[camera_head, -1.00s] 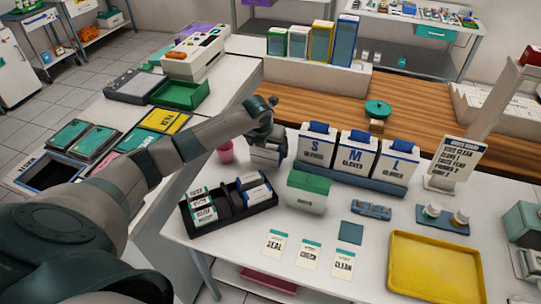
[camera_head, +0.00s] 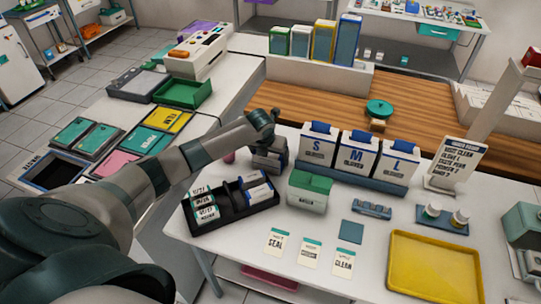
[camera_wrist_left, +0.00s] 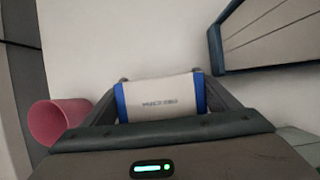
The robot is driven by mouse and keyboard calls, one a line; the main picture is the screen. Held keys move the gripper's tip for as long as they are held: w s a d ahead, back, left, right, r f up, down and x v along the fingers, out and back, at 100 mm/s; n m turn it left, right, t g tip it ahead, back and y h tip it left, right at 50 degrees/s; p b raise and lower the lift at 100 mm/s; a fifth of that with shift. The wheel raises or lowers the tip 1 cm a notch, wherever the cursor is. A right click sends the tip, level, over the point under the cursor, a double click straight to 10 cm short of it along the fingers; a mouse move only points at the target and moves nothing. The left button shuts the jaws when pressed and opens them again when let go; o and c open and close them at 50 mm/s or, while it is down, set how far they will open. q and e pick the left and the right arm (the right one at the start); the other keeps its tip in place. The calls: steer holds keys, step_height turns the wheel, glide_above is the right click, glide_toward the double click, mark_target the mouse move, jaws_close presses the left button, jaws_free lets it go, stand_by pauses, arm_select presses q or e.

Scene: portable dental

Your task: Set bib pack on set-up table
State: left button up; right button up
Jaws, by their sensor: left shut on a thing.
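The bib pack, a white packet with blue ends (camera_wrist_left: 160,97), is between the fingers of my left gripper (camera_wrist_left: 162,82) in the left wrist view. The print on it is too blurred to read. In the head view my left gripper (camera_head: 268,155) is over the back left of the white set-up table (camera_head: 380,212), left of the glove boxes. The pack is mostly hidden there, and I cannot tell whether it touches the tabletop. A black rack (camera_head: 235,222) with several similar packs stands just in front of the gripper. My right gripper is not in view.
A pink cup (camera_wrist_left: 55,122) stands close to my left gripper. Glove boxes marked S, M and L (camera_head: 358,160) stand right of it, and a green-lidded box (camera_head: 308,192) in front. Cards and a yellow tray (camera_head: 435,268) lie nearer. Bare tabletop shows beside the pack.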

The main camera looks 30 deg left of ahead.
mark_target(266, 163)
arm_select(q)
steer(key=o, duration=1.1)
steer(key=shift+v, duration=0.9)
steer(key=b+v, duration=0.2)
steer(key=v, duration=0.7)
steer(key=shift+s+d+r, duration=0.1)
steer(key=shift+s+r, duration=0.15)
steer(key=shift+r, duration=0.35)
